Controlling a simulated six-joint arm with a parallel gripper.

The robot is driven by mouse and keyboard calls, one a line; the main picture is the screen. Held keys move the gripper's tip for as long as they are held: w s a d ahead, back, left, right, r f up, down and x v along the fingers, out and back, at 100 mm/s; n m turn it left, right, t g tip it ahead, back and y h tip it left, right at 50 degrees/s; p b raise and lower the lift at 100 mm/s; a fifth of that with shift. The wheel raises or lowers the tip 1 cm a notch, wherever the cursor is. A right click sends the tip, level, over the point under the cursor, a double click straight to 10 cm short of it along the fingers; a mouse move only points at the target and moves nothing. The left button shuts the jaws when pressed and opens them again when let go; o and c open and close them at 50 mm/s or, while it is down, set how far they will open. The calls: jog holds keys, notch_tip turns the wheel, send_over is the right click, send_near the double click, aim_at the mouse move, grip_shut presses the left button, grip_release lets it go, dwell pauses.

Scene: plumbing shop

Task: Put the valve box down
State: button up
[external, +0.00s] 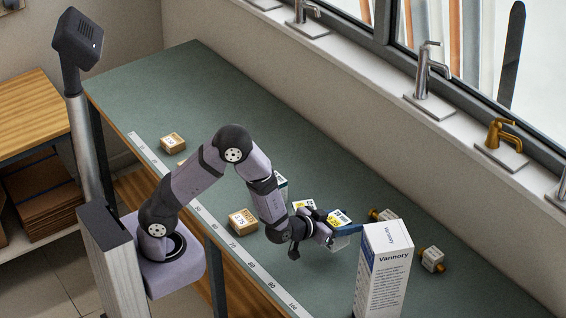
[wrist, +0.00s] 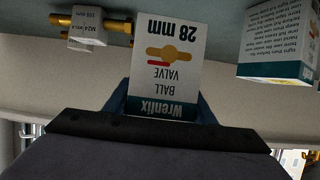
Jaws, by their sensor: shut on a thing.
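The valve box (wrist: 170,68) is white with a teal "Wrenlix" band and reads "BALL VALVE 28 mm". In the wrist view its lettering is upside down, as the whole scene is. My gripper (wrist: 163,108) is shut on it, with blue fingers showing at its two sides. In the external view my gripper (external: 338,234) is low over the green bench (external: 235,110), just left of a tall white carton.
The tall "Vannory" carton (external: 385,270) stands close to the right of my gripper. Brass-ended fittings (external: 432,259) lie beyond it. A small cardboard box (external: 243,221) sits near the ruler strip (external: 205,215). The bench's far left is mostly clear. Taps (external: 425,85) line the sill.

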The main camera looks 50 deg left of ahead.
jog(key=shift+f, duration=0.4)
jog(key=shift+f+p, duration=0.4)
jog(key=shift+f, duration=1.7)
jog(key=shift+f, duration=0.15)
jog(key=o, duration=1.4)
